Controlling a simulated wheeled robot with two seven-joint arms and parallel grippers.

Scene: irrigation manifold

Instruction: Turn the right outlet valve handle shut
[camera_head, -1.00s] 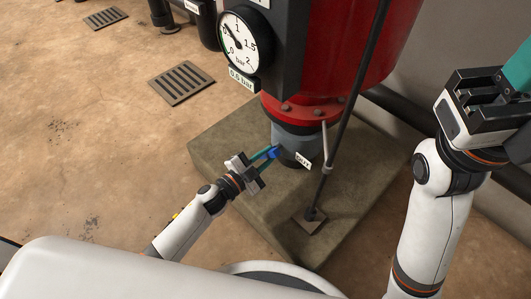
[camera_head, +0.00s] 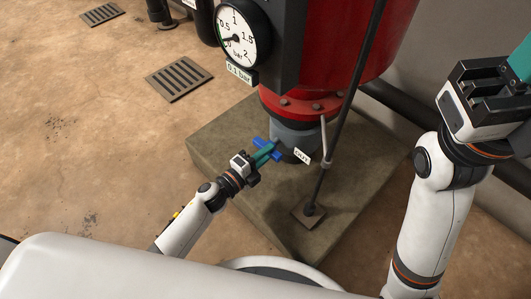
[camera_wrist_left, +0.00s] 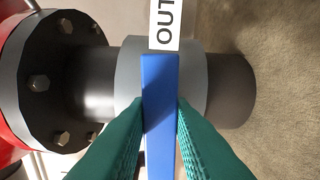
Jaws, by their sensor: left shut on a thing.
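The blue valve handle (camera_head: 260,141) is on the grey outlet fitting (camera_head: 290,140) below the red vessel. In the left wrist view the handle (camera_wrist_left: 160,75) stands crosswise to the outlet pipe (camera_wrist_left: 85,85), under a white label reading OUT (camera_wrist_left: 165,25). My left gripper (camera_head: 266,152) is shut on the handle, with its teal fingers (camera_wrist_left: 159,112) on both sides of it. My right gripper (camera_head: 518,72) is at the upper right, away from the valve. Its fingertips are cut off by the picture edge, so its opening is hidden.
A round gauge (camera_head: 234,36) above has a label reading 0.1 bar (camera_head: 240,74). A dark slanting rod (camera_head: 348,105) stands right of the outlet, on the concrete plinth (camera_head: 220,145). The floor at left is clear around a drain grate (camera_head: 179,78).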

